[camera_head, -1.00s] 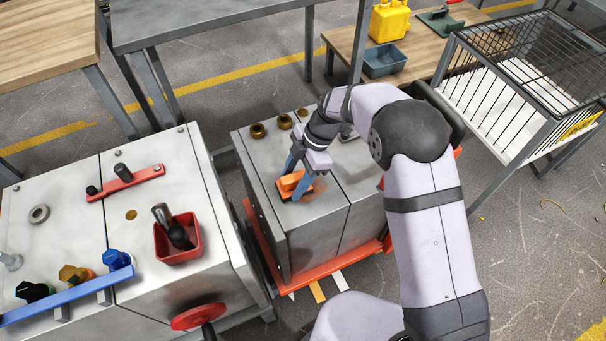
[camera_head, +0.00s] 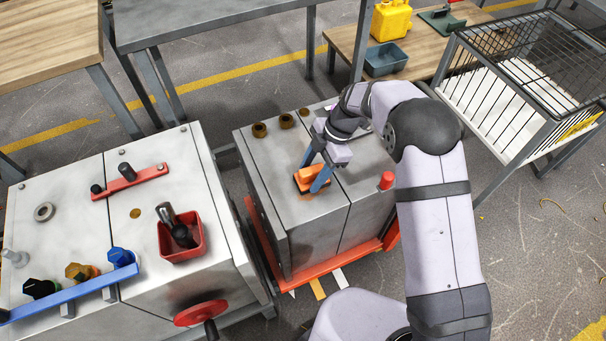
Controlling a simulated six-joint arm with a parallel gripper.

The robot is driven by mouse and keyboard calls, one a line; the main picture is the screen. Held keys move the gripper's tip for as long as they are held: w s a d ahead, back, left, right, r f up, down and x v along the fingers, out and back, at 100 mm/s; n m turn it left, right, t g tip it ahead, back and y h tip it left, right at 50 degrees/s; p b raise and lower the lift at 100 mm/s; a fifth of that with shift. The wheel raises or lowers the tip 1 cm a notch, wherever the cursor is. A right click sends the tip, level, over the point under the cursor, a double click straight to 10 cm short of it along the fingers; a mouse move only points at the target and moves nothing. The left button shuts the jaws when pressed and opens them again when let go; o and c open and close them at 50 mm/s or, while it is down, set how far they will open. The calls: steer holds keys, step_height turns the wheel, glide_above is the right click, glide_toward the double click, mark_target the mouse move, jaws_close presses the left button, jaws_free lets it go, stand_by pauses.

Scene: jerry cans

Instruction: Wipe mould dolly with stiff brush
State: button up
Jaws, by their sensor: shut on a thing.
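The mould dolly (camera_head: 290,206) stands in the middle, a grey metal mould block in two halves on an orange-red base (camera_head: 284,272). My gripper (camera_head: 312,184) is over its top, left of the seam, with its blue fingers shut on an orange brush (camera_head: 309,174). The brush is at the mould's top face and looks to be touching it; its bristles are mostly hidden. A faint brownish patch (camera_head: 306,196) shows on the metal beside the brush. Brass-coloured round fittings (camera_head: 260,130) sit along the mould's back edge. My arm hides part of the mould's right side.
A grey machine block at left carries a red tray (camera_head: 181,240), a blue rail (camera_head: 70,288) with knobs and a red handwheel (camera_head: 201,314). A red knob (camera_head: 387,181) stands at the mould's right. A wire cage (camera_head: 520,90) and a bench with a yellow jerry can (camera_head: 390,20) are behind.

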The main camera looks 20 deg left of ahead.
steer(key=w+d, duration=0.2)
steer(key=d, duration=0.1)
steer(key=shift+w, duration=0.4)
steer(key=shift+s+d+p, duration=0.4)
steer(key=shift+s+d, duration=0.25)
steer(key=shift+s, duration=0.35)
steer(key=shift+s+a+f+b, duration=0.15)
steer(key=shift+s+a+b, duration=0.7)
steer(key=shift+s+a, duration=2.9)
steer(key=shift+w+d, duration=0.15)
steer(key=shift+w, duration=0.25)
steer(key=shift+w+d+b, duration=0.7)
steer(key=shift+w+d, duration=2.8)
steer(key=shift+d, duration=0.05)
step_height(320, 180, up, 3)
steer(key=shift+w+f+p, duration=0.1)
steer(key=shift+p, duration=0.5)
steer(key=shift+r, duration=0.35)
steer(key=shift+r+p, duration=1.75)
steer(key=shift+r, duration=0.75)
